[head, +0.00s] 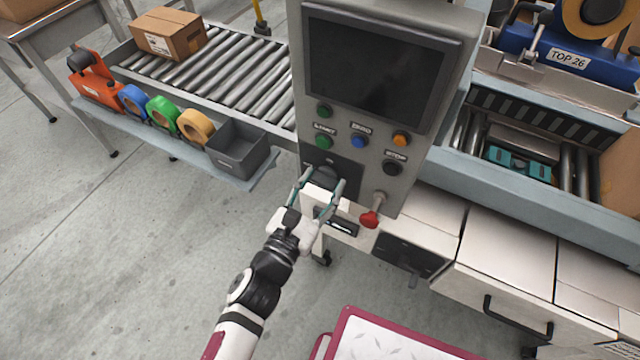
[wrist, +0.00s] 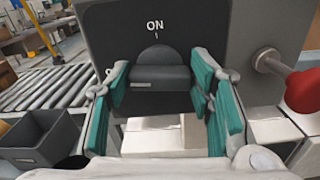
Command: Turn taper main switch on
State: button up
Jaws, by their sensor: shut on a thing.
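The taper main switch (head: 327,173) is a dark rotary knob on a dark plate, low on the left of the grey control panel. In the wrist view, the switch's grip bar (wrist: 158,78) lies crosswise, with a short white mark toward its left end. The word "ON" and a small tick stand on the plate (wrist: 110,30) above it. My gripper (head: 322,181) is at the knob, with teal-padded fingers to its left and right. It is shut on the knob; the exact pad contact is hard to see.
A red mushroom button (head: 370,219) sticks out to the right of the switch. Green, blue, orange and black buttons sit above, below a dark screen (head: 375,65). A grey bin (head: 237,150) and tape rolls stand on a shelf at left. A roller conveyor (head: 225,72) lies behind.

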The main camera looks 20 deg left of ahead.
jog(key=m+p, duration=0.1)
jog(key=m, duration=0.3)
jog(key=shift+d, duration=0.1)
jog(key=m+p, duration=0.1)
jog(key=m, duration=0.3)
jog(key=shift+d+m, duration=0.1)
jog(key=shift+m, duration=0.3)
jog(key=m, duration=0.4)
jog(key=shift+f, duration=0.15)
jog(key=shift+m, duration=1.8)
jog(key=shift+f+m, duration=0.1)
jog(key=shift+m, duration=0.2)
jog(key=o, duration=1.2)
jog(key=shift+c, duration=0.2)
